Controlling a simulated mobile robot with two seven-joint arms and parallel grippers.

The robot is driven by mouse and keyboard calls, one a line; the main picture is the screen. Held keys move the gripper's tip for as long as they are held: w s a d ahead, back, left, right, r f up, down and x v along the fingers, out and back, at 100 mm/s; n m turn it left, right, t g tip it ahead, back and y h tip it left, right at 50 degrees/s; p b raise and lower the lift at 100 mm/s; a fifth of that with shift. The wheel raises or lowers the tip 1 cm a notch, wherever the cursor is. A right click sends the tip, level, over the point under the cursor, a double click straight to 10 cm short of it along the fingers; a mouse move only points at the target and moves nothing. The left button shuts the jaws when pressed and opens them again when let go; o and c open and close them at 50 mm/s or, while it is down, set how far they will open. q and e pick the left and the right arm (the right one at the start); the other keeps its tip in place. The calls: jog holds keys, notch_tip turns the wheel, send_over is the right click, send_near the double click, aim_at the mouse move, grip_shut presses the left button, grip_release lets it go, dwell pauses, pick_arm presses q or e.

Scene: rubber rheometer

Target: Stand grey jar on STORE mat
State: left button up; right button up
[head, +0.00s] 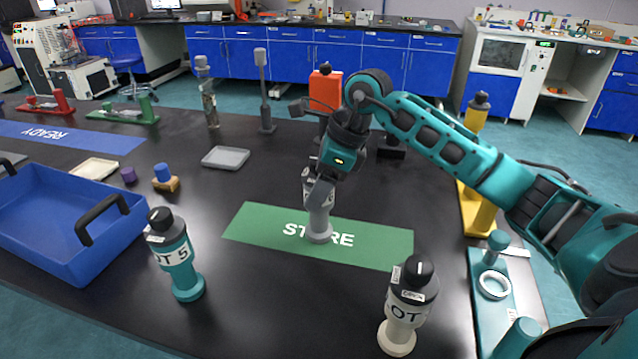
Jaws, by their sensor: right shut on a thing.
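The grey jar (320,224) is upright over the middle of the green STORE mat (255,225). Its base hides part of the mat's lettering and appears to rest on the mat. My right gripper (319,188) is shut on the upper part of the grey jar, hiding its top. My left gripper is not in view.
A teal jar (178,262) stands left of the mat, and a cream jar (404,305) stands at the front right. A blue crate (70,235) is at the left. A grey tray (226,157) lies behind the mat. An orange container (326,90) stands farther back.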

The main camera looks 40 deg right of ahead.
jog(key=o, duration=1.1)
jog(key=shift+o, duration=0.2)
jog(key=p+v, duration=0.1)
jog(key=v, duration=1.1)
